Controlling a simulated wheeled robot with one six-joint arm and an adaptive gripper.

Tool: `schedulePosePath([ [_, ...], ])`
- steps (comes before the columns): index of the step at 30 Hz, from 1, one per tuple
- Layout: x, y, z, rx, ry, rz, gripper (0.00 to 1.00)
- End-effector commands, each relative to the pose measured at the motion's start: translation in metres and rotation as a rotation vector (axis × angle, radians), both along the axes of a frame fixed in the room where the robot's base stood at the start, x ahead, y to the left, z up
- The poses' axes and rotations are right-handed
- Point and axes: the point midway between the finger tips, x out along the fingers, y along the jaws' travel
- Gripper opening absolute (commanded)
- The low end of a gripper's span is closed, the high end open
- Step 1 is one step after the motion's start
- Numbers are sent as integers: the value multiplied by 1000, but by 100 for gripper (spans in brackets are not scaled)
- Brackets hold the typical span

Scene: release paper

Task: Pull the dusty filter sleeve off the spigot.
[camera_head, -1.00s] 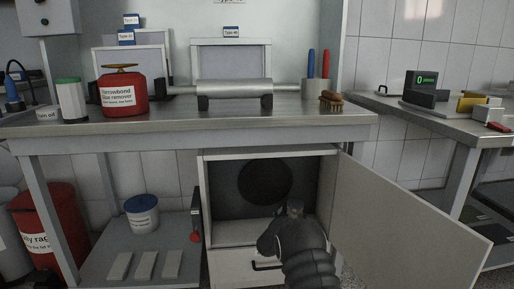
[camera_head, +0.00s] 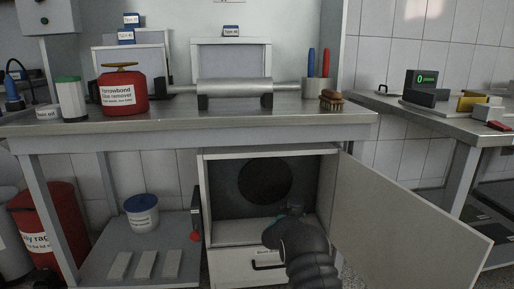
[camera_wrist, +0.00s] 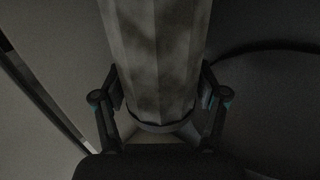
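The filter sleeve (camera_wrist: 160,60) is a pale grey, pleated tube with darker dusty patches, upright in the wrist view, with a rim at its near end. My gripper (camera_wrist: 161,92) has one finger on each side of it, and both pads appear pressed against its sides. In the head view my gripper (camera_head: 290,212) is inside the open cabinet, low and right of the dark round opening (camera_head: 265,181). I cannot make out the sleeve there. The spigot is not seen clearly, so whether the sleeve still touches it cannot be told.
The cabinet door (camera_head: 405,215) stands open to the right of my arm. The cabinet's side walls and the bench top (camera_head: 180,122) bound the space. A drawer with a dark handle (camera_head: 268,266) lies below. A lower shelf (camera_head: 105,255) with a blue-lidded tub (camera_head: 142,213) is at left.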

Motion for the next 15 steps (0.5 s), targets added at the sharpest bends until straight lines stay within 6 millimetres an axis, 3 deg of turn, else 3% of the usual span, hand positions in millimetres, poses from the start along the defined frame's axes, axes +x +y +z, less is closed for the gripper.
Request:
schedulePosePath([
  [1,0,0,0,0,0,0,29],
  [2,0,0,1,0,-1,0,22],
  [15,0,0,15,1,-3,0,22],
])
